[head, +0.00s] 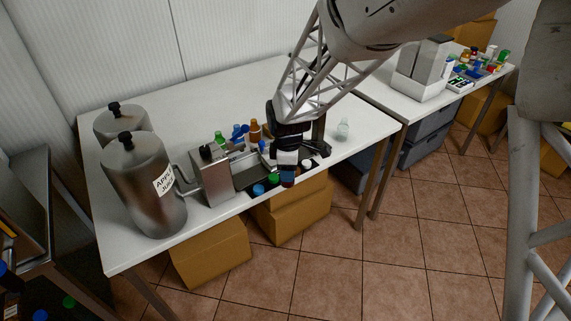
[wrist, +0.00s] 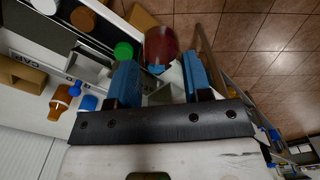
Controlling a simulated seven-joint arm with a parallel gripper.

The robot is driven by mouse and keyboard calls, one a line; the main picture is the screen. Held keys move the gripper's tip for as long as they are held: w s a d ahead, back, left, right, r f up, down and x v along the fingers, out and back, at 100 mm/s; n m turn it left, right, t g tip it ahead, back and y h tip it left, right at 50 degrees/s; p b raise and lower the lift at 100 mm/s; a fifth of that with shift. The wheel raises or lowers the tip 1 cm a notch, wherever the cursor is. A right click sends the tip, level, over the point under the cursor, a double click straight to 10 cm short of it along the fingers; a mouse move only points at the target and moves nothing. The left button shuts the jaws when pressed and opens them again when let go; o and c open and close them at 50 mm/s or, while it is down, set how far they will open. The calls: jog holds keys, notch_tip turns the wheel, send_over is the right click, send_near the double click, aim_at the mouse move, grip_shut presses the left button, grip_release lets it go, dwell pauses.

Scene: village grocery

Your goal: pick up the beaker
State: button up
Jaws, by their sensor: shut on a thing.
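My gripper (head: 287,172) is low over the front edge of the white table, beside the dark tray. In the wrist view, its blue fingers (wrist: 161,82) stand apart with a dark red, round-ended thing (wrist: 161,43) at their tips. A blue part shows just below the red end. The gripper appears shut on this thing, mostly hidden by the fingers; its kind is unclear.
A metal box (head: 212,176) and steel canisters (head: 145,190) stand left of the gripper. Green (head: 273,179) and blue (head: 258,189) caps are close by at the front edge. Orange-brown bottles (head: 255,131) stand behind. The table is bare towards the back.

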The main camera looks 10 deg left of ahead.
jog(key=shift+s, duration=0.15)
dwell(0.7)
jog(key=w+a+r+n, duration=0.5)
jog(key=w, duration=0.6)
jog(key=w+a+r+n, duration=0.4)
jog(key=w+a+n, duration=0.15)
jog(key=w, duration=0.55)
jog(key=w+a+f+m, duration=0.1)
jog(key=w+f+m, duration=0.2)
jog(key=w+f, duration=0.4)
jog(key=shift+w+f, duration=0.35)
jog(key=shift+w, duration=1.95)
jog(key=shift+f, duration=0.25)
jog(key=shift+f, duration=3.25)
jog(key=shift+a+f, duration=0.1)
jog(key=shift+f, duration=0.35)
